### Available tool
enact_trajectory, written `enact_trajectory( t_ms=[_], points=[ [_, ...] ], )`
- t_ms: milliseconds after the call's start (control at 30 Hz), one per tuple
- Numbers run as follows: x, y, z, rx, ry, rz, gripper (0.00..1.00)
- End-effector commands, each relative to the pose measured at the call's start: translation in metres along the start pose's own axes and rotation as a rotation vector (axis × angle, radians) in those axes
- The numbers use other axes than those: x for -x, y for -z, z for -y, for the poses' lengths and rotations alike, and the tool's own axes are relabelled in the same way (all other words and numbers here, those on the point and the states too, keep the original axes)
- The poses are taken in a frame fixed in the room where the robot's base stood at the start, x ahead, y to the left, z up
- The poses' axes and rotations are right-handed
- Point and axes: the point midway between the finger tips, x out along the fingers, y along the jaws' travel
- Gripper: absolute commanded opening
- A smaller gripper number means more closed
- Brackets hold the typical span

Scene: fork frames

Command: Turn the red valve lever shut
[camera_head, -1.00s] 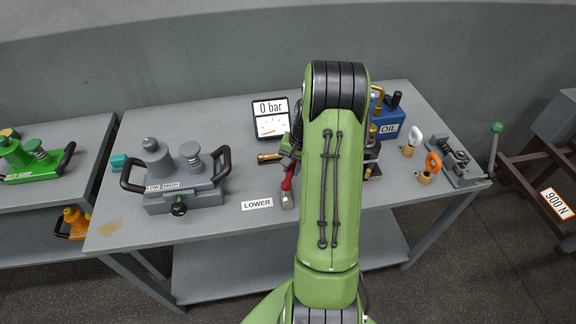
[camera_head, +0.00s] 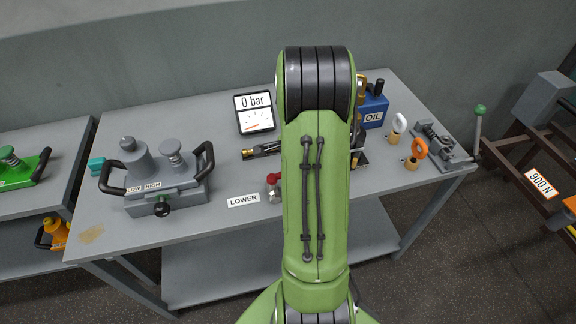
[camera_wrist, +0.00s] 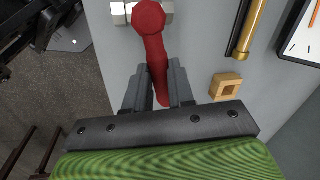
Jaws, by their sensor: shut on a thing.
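The red valve lever (camera_wrist: 150,45) runs from its round hub, over a silver valve body (camera_wrist: 120,12), down between my fingers in the wrist view. My gripper (camera_wrist: 159,85) is shut on the lever's handle, with a grey finger on each side. In the head view only the lever's red hub end (camera_head: 272,178) and the metal valve body (camera_head: 273,196) show, just left of my green arm. My arm hides the handle and my gripper there. The gauge display (camera_head: 254,112) behind the valve reads 0 bar.
A grey LOW/HIGH pump unit (camera_head: 165,190) stands left on the bench, with a LOWER label (camera_head: 243,200) nearer the valve. Brass-ended fittings (camera_head: 262,150) lie behind the lever. A blue OIL can (camera_head: 373,112), ring-topped parts (camera_head: 415,152) and a green-knobbed lever device (camera_head: 445,150) stand right.

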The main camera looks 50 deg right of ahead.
Motion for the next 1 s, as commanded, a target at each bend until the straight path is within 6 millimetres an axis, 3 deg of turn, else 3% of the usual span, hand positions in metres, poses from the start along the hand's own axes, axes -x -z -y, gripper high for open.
enact_trajectory(
  t_ms=[400, 967, 1000],
  points=[
    [0.0028, -0.0013, -0.0087, -0.185, 0.005, -0.039, 0.0],
    [0.0033, -0.0014, -0.0104, -0.214, 0.003, -0.044, 0.0],
    [0.0033, -0.0014, -0.0104, -0.214, 0.003, -0.044, 0.28]
  ],
)
